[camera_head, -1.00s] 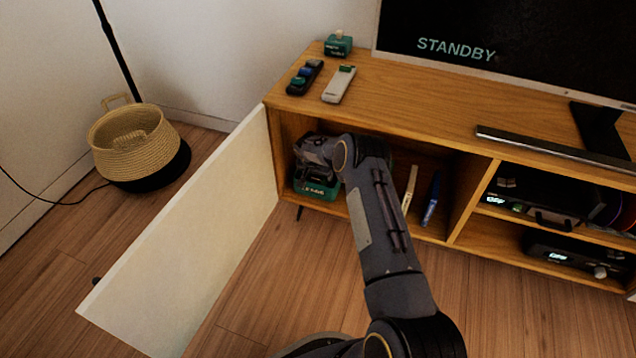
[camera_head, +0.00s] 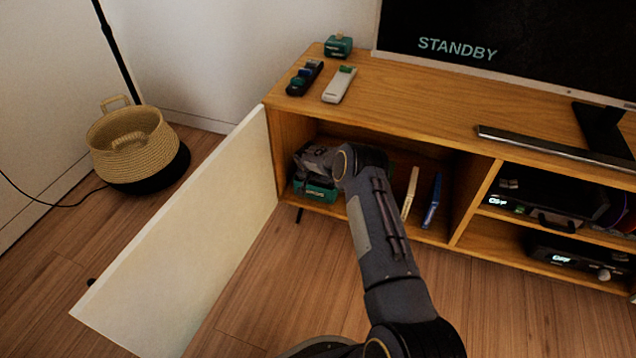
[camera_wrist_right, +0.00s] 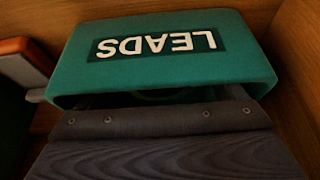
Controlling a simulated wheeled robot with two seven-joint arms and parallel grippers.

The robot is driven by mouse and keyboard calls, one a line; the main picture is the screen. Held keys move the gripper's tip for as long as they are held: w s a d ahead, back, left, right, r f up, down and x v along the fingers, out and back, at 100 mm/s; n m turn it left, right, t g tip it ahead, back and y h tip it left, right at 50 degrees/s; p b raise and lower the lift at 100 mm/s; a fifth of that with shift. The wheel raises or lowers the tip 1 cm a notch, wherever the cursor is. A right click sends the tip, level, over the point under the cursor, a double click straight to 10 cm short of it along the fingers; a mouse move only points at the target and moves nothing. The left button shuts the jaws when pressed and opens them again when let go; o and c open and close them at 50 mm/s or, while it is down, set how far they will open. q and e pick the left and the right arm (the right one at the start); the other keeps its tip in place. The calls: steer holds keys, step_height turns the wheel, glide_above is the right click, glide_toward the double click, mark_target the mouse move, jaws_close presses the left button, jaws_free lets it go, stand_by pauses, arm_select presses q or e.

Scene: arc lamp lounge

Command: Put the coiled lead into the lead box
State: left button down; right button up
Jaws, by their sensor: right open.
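The lead box (camera_head: 318,194) is teal, with a pale label on its front, and stands at the left of the open cabinet compartment. In the right wrist view, the teal box (camera_wrist_right: 240,68) fills the middle, its LEADS label upside down. My right gripper (camera_head: 306,166) is open, down at the top of the box; its fingertips are largely hidden. A thin dark green curve shows in the shadowed gap between box and gripper; I cannot tell whether it is the coiled lead. No coiled lead is clearly visible elsewhere. My left gripper is out of view.
The white cabinet door (camera_head: 185,240) stands open at the left. A pale upright item (camera_head: 410,193) and a blue one (camera_head: 432,200) stand right of my forearm. A woven basket (camera_head: 135,155) stands left.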

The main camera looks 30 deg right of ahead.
steer(key=p+v, duration=0.5)
steer(key=v, duration=0.7)
steer(key=shift+r, duration=0.15)
steer(key=shift+s, duration=0.1)
